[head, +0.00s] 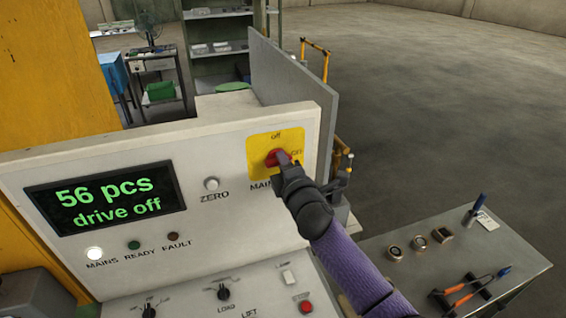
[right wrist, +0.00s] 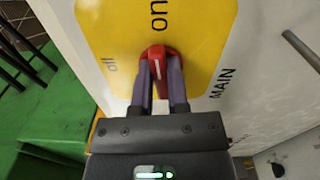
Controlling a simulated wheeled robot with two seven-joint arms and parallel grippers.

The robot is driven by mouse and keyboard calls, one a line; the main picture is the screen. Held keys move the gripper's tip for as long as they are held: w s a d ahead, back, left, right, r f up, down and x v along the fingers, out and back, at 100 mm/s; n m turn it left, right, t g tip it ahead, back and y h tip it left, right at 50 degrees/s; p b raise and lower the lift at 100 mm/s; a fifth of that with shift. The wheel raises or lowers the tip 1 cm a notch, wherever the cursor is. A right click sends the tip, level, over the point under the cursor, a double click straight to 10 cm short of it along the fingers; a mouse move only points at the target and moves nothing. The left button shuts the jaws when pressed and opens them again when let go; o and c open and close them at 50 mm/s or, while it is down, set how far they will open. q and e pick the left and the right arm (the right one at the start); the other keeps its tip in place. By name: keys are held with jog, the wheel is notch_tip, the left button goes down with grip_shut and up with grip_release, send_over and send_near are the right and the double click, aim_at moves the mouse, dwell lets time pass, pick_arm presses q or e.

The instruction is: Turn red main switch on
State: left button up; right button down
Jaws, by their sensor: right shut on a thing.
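The red main switch (head: 272,158) sits on a yellow plate (head: 258,145) on the slanted face of the control panel. In the head view "off" is printed above it and "on" to its right. My right gripper (head: 284,165) is shut on the red main switch and partly hides it. In the right wrist view the switch (right wrist: 154,52) is between the fingertips (right wrist: 161,64), and its white line runs toward the word "on". My left gripper is not in view.
The display (head: 107,198) reads "56 pcs" and "drive off". The MAINS lamp (head: 95,254) is lit white; READY and FAULT look dark. A ZERO button (head: 211,184) is left of the switch. A grey side table (head: 400,285) holds tools at right; open floor lies beyond.

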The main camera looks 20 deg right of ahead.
jog(key=shift+f+m, duration=0.1)
jog(key=shift+m, duration=0.4)
dwell(0.3)
jog(key=c, duration=0.6)
grip_release()
jog(key=s, duration=1)
jog(key=shift+d, duration=0.2)
